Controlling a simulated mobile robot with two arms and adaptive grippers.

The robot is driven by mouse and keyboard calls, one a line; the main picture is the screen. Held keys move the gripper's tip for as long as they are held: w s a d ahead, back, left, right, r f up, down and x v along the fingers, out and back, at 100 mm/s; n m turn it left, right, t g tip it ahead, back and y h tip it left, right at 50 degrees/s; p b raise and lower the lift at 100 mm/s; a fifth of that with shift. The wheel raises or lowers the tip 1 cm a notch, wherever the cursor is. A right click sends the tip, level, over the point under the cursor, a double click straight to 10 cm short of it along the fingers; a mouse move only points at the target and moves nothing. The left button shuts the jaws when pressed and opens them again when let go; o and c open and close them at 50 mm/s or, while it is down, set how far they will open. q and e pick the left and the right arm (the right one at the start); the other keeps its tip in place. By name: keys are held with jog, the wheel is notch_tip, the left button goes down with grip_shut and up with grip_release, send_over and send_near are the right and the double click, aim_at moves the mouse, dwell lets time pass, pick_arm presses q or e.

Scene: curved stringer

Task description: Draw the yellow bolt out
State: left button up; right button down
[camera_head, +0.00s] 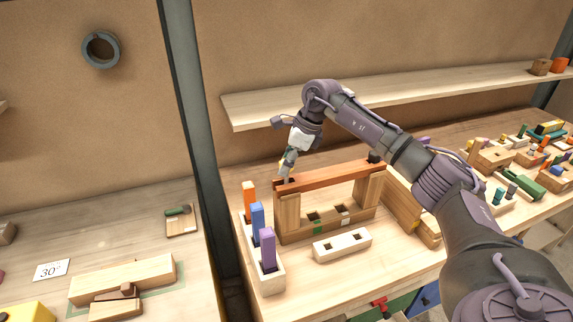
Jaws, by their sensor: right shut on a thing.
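The curved stringer (325,176), a reddish-brown beam, lies across two wooden posts, the left post (288,212) and the right post (369,189). My right gripper (287,172) points down at the left end of the beam and is shut on the yellow bolt (282,167). Only a small yellow patch of the bolt shows between the fingers. How deep it sits in the beam is hidden. A dark bolt head (376,157) shows at the beam's right end. My left gripper is not in view.
A pale rack (272,281) with orange, blue and purple pegs stands left of the frame. A pale block with two holes (342,245) lies in front. A shelf (400,95) runs behind my right arm. Many small parts crowd the bench's right side.

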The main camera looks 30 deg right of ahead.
jog(key=shift+r+p, duration=2.8)
jog(key=shift+r, duration=1.5)
jog(key=shift+f, duration=0.1)
